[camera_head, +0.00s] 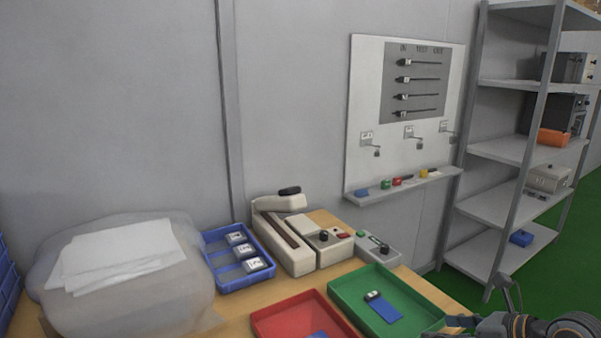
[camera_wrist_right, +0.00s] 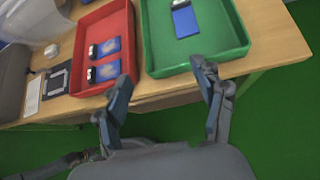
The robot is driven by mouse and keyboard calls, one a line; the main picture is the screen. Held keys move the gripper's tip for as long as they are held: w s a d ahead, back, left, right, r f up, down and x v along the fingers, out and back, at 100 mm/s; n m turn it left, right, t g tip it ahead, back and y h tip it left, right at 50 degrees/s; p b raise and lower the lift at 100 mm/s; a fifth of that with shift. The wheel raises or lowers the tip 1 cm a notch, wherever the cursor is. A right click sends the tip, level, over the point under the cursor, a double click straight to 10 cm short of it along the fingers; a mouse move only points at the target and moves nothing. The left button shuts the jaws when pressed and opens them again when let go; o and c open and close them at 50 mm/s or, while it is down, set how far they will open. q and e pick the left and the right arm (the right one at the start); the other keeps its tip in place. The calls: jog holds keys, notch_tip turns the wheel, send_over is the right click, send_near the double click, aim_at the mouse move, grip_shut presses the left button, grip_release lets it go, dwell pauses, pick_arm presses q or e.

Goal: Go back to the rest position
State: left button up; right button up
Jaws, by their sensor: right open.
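My right gripper (camera_wrist_right: 160,104) is open and empty in the right wrist view. Its two fingers are apart, in front of the table's front edge and the two trays. In the head view part of my right arm (camera_head: 545,325) shows at the bottom right corner, by the green tray's near right side. My left gripper is in neither view for certain.
A red tray (camera_wrist_right: 79,59) and a green tray (camera_wrist_right: 153,70) hold blue pieces near the table's front edge. A blue bin (camera_head: 225,240), a beige press device (camera_head: 285,235) and a bagged bundle (camera_head: 190,295) stand behind. A shelf (camera_head: 500,148) stands right.

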jog(key=s+a+r+m+t+y, duration=0.2)
jog(key=a+r+m+t+y, duration=0.4)
jog(key=a+r+m+t, duration=0.3)
jog(key=s+d+f+m+h, duration=0.2)
jog(key=d+f+m+h, duration=0.2)
jog(key=d+m+h, duration=0.55)
jog(key=s+d+f+m+h, duration=0.1)
jog(key=d+f+m+h, duration=0.15)
jog(key=m+h, duration=0.8)
jog(key=s+a+f+m+g+y, duration=0.1)
jog(key=s+f+m+g+y, duration=0.1)
jog(key=s+f+m+g, duration=0.4)
jog(key=s+a+f+m+g+y, duration=0.1)
jog(key=s+f+m+y, duration=0.15)
jog(key=f, duration=0.55)
jog(key=s+a+f+m+g+y, duration=0.1)
jog(key=s+a+f+g+y, duration=0.1)
jog(key=s+a+f+g, duration=0.35)
jog(key=s+a+f+m+g+y, duration=0.1)
jog(key=s+a+f+m+g, duration=0.15)
jog(key=s, duration=0.65)
notch_tip(320, 180, down, 23)
jog(key=n+p, duration=0.1)
jog(key=p, duration=0.1)
jog(key=s+d+f+g+p, duration=0.1)
jog(key=s+d+f+p, duration=0.1)
jog(key=s+f, duration=1.3)
jog(key=shift+s+d+g, duration=0.25)
jog(key=shift+s+g, duration=0.05)
jog(key=shift+s, duration=0.9)
